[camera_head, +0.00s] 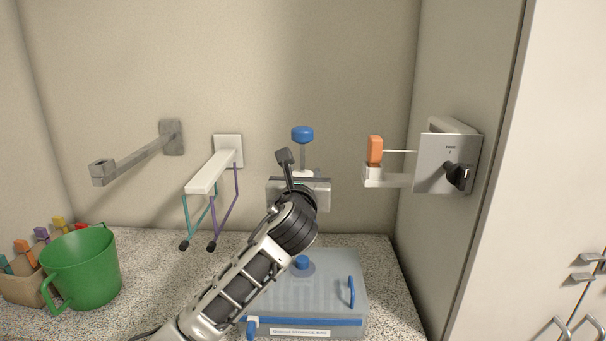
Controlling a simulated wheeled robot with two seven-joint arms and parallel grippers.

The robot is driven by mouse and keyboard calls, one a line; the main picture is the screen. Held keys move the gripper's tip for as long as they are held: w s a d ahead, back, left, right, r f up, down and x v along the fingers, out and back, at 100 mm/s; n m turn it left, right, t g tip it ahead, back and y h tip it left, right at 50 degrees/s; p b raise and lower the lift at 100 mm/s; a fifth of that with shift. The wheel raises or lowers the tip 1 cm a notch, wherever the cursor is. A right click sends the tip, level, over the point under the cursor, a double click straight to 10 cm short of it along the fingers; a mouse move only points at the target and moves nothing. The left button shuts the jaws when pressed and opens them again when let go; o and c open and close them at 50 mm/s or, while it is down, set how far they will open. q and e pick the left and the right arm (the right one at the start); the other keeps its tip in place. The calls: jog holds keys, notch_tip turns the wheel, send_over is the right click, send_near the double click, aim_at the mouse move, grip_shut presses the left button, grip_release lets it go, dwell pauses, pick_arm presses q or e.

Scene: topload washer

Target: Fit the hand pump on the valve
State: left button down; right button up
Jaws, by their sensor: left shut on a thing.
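The hand pump (302,134) shows as a blue knob on a thin rod above a whitish top, upright near the middle of the view. Its lower body is hidden behind my left gripper (290,172). My left gripper is shut on the pump, its arm coming up from the bottom. The blue round valve (302,262) is on top of the clear grey storage bag (335,270), below the gripper in the picture. The pump's lower end is hidden, so I cannot tell its gap to the valve. My right gripper is not in view.
A green bucket (85,268) and a box of coloured sticks (22,284) stand at left on the speckled counter (165,270). A grey wall arm (140,158), a white rack (210,172) and, at right, a bracket with an orange piece (375,150) and a panel (432,160) stick out.

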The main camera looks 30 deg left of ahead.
pick_arm(q)
jog(key=shift+f+b, duration=0.45)
jog(key=shift+f, duration=0.4)
jog(key=shift+f+b, duration=0.4)
jog(key=shift+f, duration=0.45)
jog(key=shift+f+b, duration=0.3)
jog(key=shift+f, duration=0.85)
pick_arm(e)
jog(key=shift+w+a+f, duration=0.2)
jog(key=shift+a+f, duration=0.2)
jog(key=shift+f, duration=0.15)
pick_arm(q)
jog(key=shift+r, duration=0.1)
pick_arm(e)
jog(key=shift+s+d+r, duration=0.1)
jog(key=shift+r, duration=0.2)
pick_arm(q)
jog(key=shift+p, duration=0.4)
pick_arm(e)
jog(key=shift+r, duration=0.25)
pick_arm(q)
jog(key=shift+p, duration=0.35)
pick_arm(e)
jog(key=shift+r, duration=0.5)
